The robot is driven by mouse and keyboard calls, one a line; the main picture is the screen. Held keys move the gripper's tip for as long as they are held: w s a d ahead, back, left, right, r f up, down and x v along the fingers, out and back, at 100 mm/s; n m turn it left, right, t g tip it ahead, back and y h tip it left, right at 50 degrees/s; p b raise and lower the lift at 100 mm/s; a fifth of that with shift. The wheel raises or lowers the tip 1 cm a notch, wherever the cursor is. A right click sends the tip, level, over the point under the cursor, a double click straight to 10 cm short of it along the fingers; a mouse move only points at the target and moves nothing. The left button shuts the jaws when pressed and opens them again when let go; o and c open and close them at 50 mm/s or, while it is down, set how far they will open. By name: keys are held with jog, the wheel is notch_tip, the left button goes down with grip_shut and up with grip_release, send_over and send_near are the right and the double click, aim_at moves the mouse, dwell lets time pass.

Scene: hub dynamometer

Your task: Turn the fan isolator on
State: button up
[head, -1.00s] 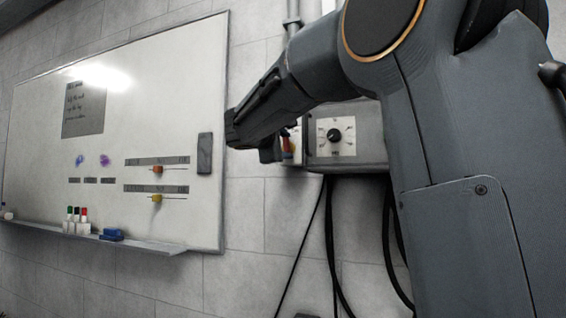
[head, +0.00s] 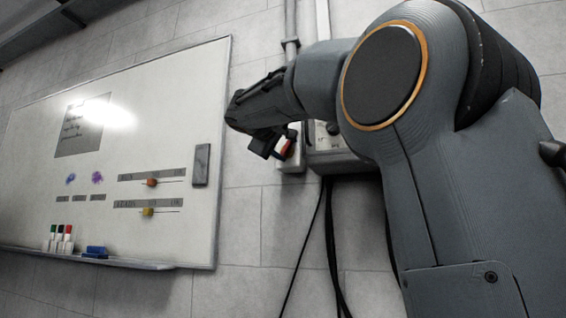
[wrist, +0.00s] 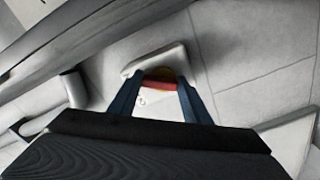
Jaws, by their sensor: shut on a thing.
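The fan isolator is a pale box (head: 291,163) on the wall, with a red handle (head: 287,149) on its front. In the head view the handle slants and is partly hidden by my gripper (head: 270,145). In the wrist view the red handle (wrist: 160,85) lies across between my two blue fingers, with a bit of yellow behind it and the pale box (wrist: 178,56) around it. My gripper (wrist: 159,88) is shut on the handle. Any markings on the isolator are too small to read.
A grey control box (head: 345,162), mostly hidden by my arm, is just right of the isolator. Black cables (head: 330,230) hang below it and a conduit (head: 291,30) runs above. A whiteboard (head: 120,140) with a pen tray (head: 110,259) is left.

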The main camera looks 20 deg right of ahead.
jog(key=shift+f+m+b, duration=0.15)
jog(key=shift+m+b, duration=0.95)
jog(key=shift+b, duration=0.3)
jog(key=o, duration=1.1)
jog(key=v, duration=0.7)
jog(key=shift+s+a+b, duration=0.3)
jog(key=shift+b, duration=0.05)
